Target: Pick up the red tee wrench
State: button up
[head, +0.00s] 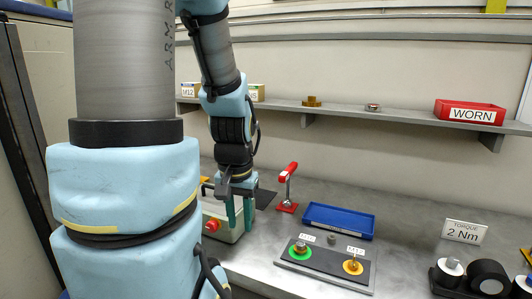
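The red tee wrench (288,172) stands upright on the grey bench, with a red crossbar handle on a thin metal shaft. Its lower end is at a small red base (287,207). My gripper (240,223) points downward to the left of the wrench, apart from it. Its two green fingers are spread with a gap between them, and I see nothing held. The fingers hang in front of a pale box with a red button (212,225), which they partly hide.
A blue tray (339,221) lies right of the wrench, behind a dark plate (325,266) with green and yellow rings. A shelf (345,113) above holds a red WORN bin (470,112). A torque sign (463,232) and black rolls (487,276) are at right.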

aim_at(285, 175)
jog(key=l+u, duration=1.2)
jog(key=k+j, duration=0.05)
jog(key=j, duration=0.05)
